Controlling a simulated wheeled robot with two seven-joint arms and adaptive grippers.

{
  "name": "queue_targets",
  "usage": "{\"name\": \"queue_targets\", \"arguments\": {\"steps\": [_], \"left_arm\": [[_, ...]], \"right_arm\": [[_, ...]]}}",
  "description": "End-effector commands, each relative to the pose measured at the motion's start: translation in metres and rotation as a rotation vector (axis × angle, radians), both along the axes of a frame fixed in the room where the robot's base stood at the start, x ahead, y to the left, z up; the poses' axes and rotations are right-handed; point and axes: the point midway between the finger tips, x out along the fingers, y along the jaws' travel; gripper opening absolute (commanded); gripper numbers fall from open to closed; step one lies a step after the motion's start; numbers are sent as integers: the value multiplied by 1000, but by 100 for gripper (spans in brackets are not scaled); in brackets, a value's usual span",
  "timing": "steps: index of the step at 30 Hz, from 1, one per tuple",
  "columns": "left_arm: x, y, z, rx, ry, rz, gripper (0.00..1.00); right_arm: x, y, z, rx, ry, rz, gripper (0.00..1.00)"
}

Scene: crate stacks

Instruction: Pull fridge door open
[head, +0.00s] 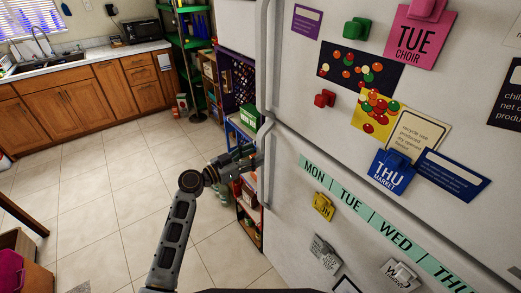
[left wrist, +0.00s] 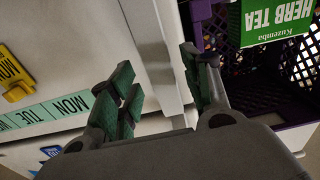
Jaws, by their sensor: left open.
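The white fridge fills the right of the head view, with an upper door (head: 300,95) and a lower door (head: 290,200), both closed. A pale upright handle (head: 262,60) runs along the upper door's left edge, and a lower handle (head: 269,170) along the lower door's. My left gripper (head: 250,158) is at the lower handle, near its upper part. In the left wrist view, my left gripper (left wrist: 165,92) is open, with a pale upright bar (left wrist: 157,45) between or just beyond its fingers. Contact cannot be told. My right gripper is not in view.
A shelf with a purple crate (head: 236,80) and a green herb tea box (head: 249,117) stands close beside the fridge's left edge. The crate also shows in the left wrist view (left wrist: 228,65). Tiled floor (head: 110,190) is open to the left. A wooden counter (head: 85,95) stands behind.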

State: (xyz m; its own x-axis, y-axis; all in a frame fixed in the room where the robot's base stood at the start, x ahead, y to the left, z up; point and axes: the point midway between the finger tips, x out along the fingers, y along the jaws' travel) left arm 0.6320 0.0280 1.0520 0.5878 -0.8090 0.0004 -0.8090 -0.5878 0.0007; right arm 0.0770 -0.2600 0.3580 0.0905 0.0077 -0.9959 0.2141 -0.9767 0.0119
Motion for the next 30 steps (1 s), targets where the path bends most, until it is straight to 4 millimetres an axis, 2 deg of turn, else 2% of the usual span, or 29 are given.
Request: {"name": "queue_targets", "arguments": {"steps": [10,23,30], "left_arm": [[18,-25,1,-1,0,0,48],[21,-29,0,1,0,0,48],[21,-28,0,1,0,0,20]], "right_arm": [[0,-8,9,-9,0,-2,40],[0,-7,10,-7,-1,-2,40],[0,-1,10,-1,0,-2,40]]}}
